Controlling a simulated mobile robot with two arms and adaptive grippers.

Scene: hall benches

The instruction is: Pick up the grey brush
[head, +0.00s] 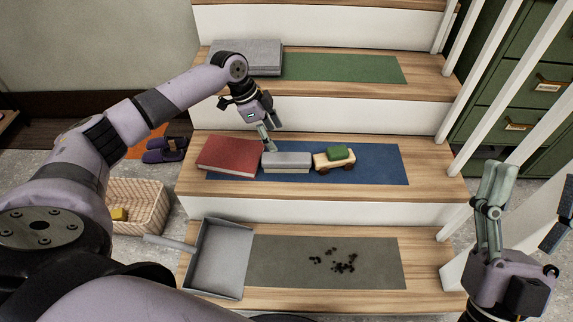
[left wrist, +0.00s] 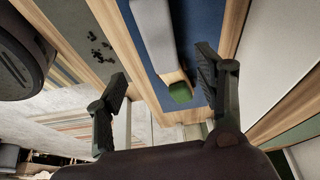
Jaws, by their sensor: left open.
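The grey brush (head: 287,163), a pale grey block, lies on the blue mat of the middle stair step, between a red book (head: 230,154) and a wooden toy truck with a green load (head: 338,156). My left gripper (head: 266,138) is open and empty, just above and behind the brush's left end. In the left wrist view the brush (left wrist: 154,35) lies beyond the gap between the fingers (left wrist: 162,72), with the green load (left wrist: 180,92) close by. I cannot tell whether a finger touches the brush. My right gripper (head: 522,212) is open and empty at the right.
A grey dustpan (head: 222,258) and dark crumbs (head: 335,262) lie on the lower step. A grey box (head: 246,56) lies on the upper step. A wicker basket (head: 142,204) and purple slippers (head: 165,149) are on the left floor. White railing bars (head: 475,75) stand at right.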

